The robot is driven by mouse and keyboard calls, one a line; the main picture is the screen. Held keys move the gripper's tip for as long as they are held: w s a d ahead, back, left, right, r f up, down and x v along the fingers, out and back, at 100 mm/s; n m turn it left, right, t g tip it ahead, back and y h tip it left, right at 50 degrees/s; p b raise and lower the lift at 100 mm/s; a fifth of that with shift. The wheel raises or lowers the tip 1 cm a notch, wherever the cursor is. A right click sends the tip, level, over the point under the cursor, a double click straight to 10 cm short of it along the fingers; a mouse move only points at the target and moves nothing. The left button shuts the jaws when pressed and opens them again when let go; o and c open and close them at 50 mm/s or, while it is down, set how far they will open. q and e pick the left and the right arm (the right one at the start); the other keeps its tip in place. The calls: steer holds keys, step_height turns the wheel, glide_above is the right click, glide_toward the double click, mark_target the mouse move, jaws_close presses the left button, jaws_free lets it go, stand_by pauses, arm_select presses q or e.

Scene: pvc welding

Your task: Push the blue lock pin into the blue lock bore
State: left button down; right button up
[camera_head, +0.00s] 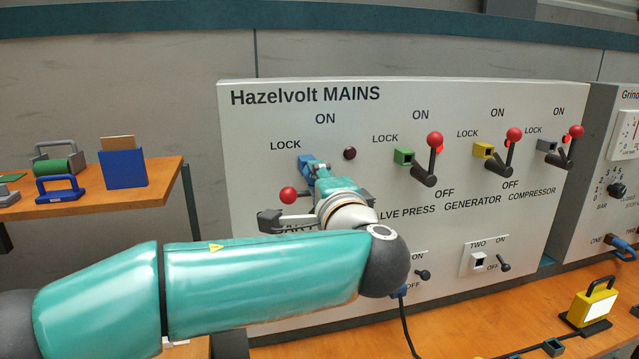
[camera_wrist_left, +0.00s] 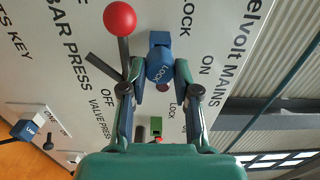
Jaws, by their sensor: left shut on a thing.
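The blue lock pin (camera_wrist_left: 160,72), marked LOCK, sits between the fingertips of my left gripper (camera_wrist_left: 160,78). The gripper is shut on it. The blue lock bore block (camera_wrist_left: 160,38) is on the panel directly behind the pin, and the two line up closely in the left wrist view. How deep the pin sits cannot be told. In the head view, my left gripper (camera_head: 316,172) is at the blue lock block (camera_head: 304,160) under the first LOCK label, and its fingers hide most of the pin. My right gripper is not in view.
The first switch's red-knobbed lever (camera_head: 288,195) points left, close to my wrist; its lamp (camera_head: 350,153) is dark. Green (camera_head: 403,157), yellow (camera_head: 483,150) and grey (camera_head: 545,145) locks sit right, beside raised red-knobbed levers. A shelf (camera_head: 110,200) with padlocks stands left.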

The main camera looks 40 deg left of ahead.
arm_select(q)
steer(key=shift+x, duration=0.9)
steer(key=c, duration=0.8)
jaws_free()
steer(key=shift+o, duration=0.2)
steer(key=shift+d, duration=0.1)
steer(key=v, duration=1.2)
steer(key=shift+f, duration=0.1)
